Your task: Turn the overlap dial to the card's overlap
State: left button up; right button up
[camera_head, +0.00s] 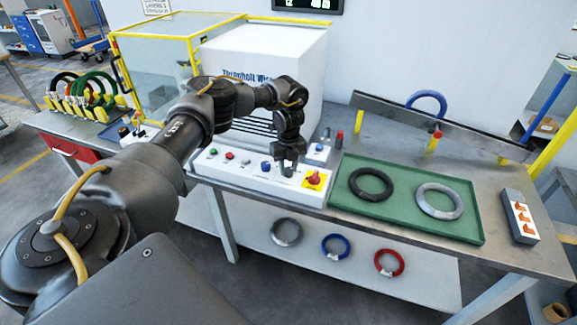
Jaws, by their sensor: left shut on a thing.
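The white control panel (229,176) runs along the front of the white machine. My left gripper (287,167) points down at the panel, between a blue knob (265,166) and a red knob on a yellow plate (313,179). It is shut on a small dial there, mostly hidden by the fingers; its setting cannot be read. A card with print (157,5) hangs on the wall at the top left, cut off by the picture edge; I cannot read an overlap value. My right gripper is not in view.
A green tray (398,222) right of the panel holds a black coil (371,184) and a grey coil (440,200). A yellow-framed guard (152,70) stands left of the machine.

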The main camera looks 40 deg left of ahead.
aim_at(289, 169)
pick_arm(q)
jog(key=shift+m, duration=0.6)
jog(key=o, duration=1)
jog(key=shift+r, duration=0.1)
notch_tip(289, 169, up, 11)
jog(key=shift+f, duration=0.15)
jog(key=shift+d, duration=0.1)
